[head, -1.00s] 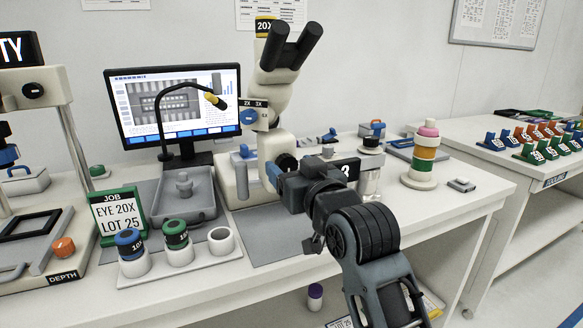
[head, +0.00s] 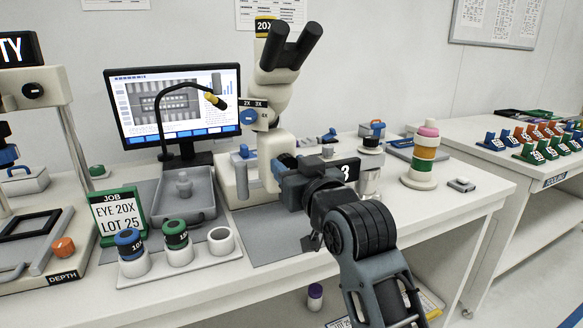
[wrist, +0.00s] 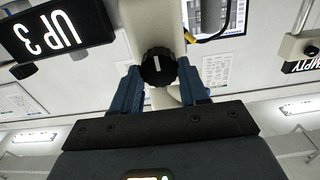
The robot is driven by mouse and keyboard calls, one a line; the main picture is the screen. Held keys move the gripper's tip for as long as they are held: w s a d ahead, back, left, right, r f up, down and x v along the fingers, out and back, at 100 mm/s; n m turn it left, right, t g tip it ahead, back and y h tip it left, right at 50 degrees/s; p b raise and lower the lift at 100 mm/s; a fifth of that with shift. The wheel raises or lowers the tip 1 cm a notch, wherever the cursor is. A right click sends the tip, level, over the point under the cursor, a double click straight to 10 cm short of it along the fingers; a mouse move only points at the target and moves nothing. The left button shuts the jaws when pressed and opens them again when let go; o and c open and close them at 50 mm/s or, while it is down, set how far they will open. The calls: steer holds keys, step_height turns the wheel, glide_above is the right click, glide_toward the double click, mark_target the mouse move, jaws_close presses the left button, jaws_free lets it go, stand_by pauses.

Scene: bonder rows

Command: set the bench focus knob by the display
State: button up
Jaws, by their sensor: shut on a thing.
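The black focus knob (wrist: 158,67) with a white pointer line shows in the wrist view, between the two blue fingers of my gripper (wrist: 158,86). My gripper is shut on it. In the head view my gripper (head: 280,172) is at the side of the cream microscope (head: 283,80), and the fingers partly hide the knob there. The display (head: 228,115) stands behind to the left. It shows a grey picture of a chip with rows of leads, and small blue bars at its right. A corner of it shows in the wrist view (wrist: 208,17).
A green job card (head: 118,215) reads EYE 20X, LOT 25. A white holder with eyepieces (head: 180,258) stands in front of a grey tray (head: 200,203). A lamp arm (head: 160,115) crosses the display. A ring stack (head: 424,160) stands right of my arm.

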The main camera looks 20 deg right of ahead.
steer(key=m+p, duration=0.1)
steer(key=m, duration=0.2)
steer(key=shift+d+m, duration=0.1)
steer(key=shift+m, duration=0.3)
steer(key=m+p, duration=0.1)
steer(key=m, duration=0.2)
steer(key=shift+m, duration=0.4)
steer(key=m+p, duration=0.1)
steer(key=m, duration=0.2)
steer(key=shift+d+f+m, duration=0.1)
steer(key=shift+m, duration=0.2)
steer(key=m, duration=0.4)
steer(key=shift+p, duration=0.3)
steer(key=m, duration=0.6)
steer(key=shift+f, duration=0.2)
steer(key=m, duration=0.5)
steer(key=shift+f, duration=0.1)
steer(key=shift+m, duration=0.4)
